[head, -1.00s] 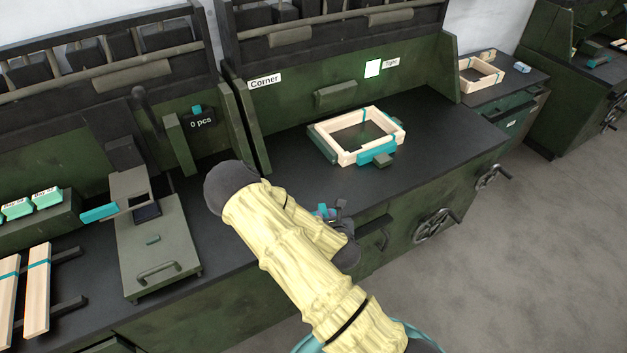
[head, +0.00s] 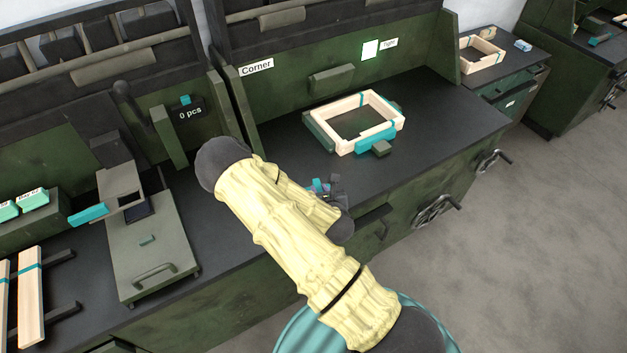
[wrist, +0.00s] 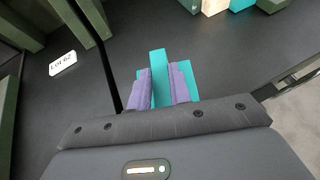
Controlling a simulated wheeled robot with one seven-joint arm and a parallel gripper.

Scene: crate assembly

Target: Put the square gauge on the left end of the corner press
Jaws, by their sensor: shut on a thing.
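My gripper (wrist: 160,88) is shut on a teal piece, which I take to be the square gauge (wrist: 158,62). Its upright bar stands between the purple fingers, and a wider teal part shows beside them. In the head view, my gripper (head: 322,188) is small and partly hidden by my arm, over the front of the dark bench. The corner press (head: 318,126), under the "Corner" sign, has green blocks around a pale wooden frame (head: 341,146) with teal bands. My gripper is in front of the frame's left part, apart from it.
A grey-green fixture with a handle (head: 152,262) stands on the left bench, with wooden slats (head: 31,300) beside it. A green divider (head: 222,115) separates the stations. The bench left of the wooden frame is clear. Another wooden frame (head: 481,55) lies at the back right.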

